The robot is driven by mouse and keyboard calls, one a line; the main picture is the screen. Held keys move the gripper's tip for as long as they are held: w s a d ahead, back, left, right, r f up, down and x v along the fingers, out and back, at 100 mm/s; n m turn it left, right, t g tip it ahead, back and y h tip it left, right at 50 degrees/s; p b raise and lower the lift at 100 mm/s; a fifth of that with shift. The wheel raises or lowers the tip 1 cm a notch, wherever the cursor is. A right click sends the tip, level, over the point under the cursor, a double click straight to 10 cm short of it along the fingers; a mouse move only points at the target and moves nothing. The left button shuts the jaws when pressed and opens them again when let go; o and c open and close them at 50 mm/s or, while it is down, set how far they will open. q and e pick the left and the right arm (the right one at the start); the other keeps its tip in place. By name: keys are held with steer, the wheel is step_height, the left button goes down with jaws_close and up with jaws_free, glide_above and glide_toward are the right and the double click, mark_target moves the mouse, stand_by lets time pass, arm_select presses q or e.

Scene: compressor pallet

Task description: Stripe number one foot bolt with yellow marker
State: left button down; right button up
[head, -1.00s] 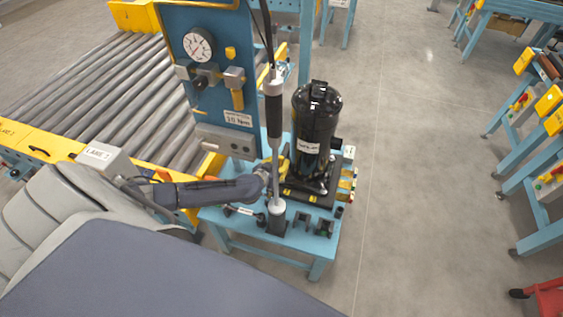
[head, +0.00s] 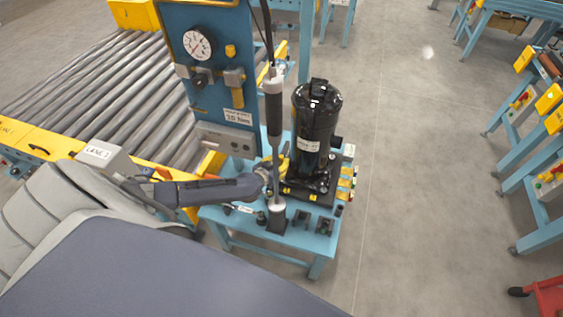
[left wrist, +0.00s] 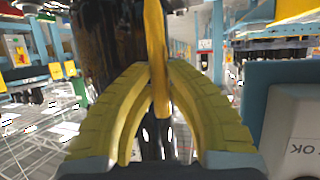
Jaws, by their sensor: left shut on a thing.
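The black compressor (head: 316,125) stands upright on a dark base plate on the blue table (head: 318,268). My left gripper (head: 279,163) is at the compressor's left side, partly hidden behind the hanging tool. In the left wrist view its two yellow fingers (left wrist: 160,90) are shut on a slim upright yellow thing, which looks like the yellow marker (left wrist: 156,40). The compressor's dark shell (left wrist: 105,45) is close behind it. The number one foot bolt cannot be made out, and the marker's tip is not clear. My right gripper is not in view.
A blue panel with a gauge (head: 197,45) stands at the left. Small dark holders (head: 325,226) line the table front. A roller conveyor (head: 130,85) lies left.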

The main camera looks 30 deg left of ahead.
mark_target(281, 156)
arm_select(q)
steer(key=shift+f, duration=0.4)
stand_by(0.3)
steer(key=shift+r, duration=2.5)
